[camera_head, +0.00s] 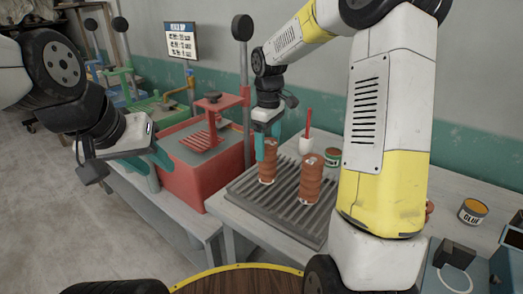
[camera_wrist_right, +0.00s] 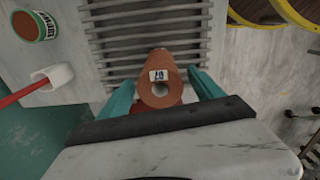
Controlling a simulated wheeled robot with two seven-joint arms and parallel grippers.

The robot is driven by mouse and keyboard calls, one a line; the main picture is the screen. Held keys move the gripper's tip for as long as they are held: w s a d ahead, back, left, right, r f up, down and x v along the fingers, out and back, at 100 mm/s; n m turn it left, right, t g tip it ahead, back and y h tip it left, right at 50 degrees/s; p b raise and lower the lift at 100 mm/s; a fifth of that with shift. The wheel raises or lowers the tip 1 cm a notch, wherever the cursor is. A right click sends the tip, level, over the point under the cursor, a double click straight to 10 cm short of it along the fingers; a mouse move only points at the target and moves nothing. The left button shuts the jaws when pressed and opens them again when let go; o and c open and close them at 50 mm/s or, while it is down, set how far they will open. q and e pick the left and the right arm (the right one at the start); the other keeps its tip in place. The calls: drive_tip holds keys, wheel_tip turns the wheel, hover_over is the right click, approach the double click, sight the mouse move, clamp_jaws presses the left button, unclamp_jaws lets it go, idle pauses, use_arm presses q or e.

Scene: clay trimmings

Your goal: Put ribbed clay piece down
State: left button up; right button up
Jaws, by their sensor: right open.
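A ribbed, orange-brown clay piece (camera_head: 267,172) stands upright on the grey slatted rack (camera_head: 240,202). My right gripper (camera_head: 268,143) is over its top with the teal fingers on either side. In the right wrist view, the clay piece (camera_wrist_right: 160,85), with a small numbered label, sits between the spread fingers (camera_wrist_right: 160,92), with visible gaps beside it. A second ribbed clay piece (camera_head: 311,182) stands upright on the rack to the right. My left gripper (camera_head: 158,156) is away at the left, beside the red press; its finger opening is unclear.
A red press (camera_head: 205,165) stands left of the rack. Behind the rack are a white cup (camera_head: 306,146) with a red-handled tool and a labelled can (camera_head: 332,157). A glue can (camera_head: 473,211) stands at right. My right arm hides part of the bench.

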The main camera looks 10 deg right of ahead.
wheel_tip(320, 180, up, 7)
drive_tip(key=s+d+r+m+t, duration=0.2)
drive_tip(key=s+r+m+t, duration=0.3)
drive_tip(key=s, duration=0.7)
drive_tip(key=s+m+t+y, duration=0.1)
drive_tip(key=s+m, duration=0.3)
drive_tip(key=s, duration=0.7)
drive_tip(key=shift+d+f+m+y, duration=0.35)
drive_tip(key=shift+d+m+y, duration=0.1)
drive_tip(key=shift+y, duration=0.15)
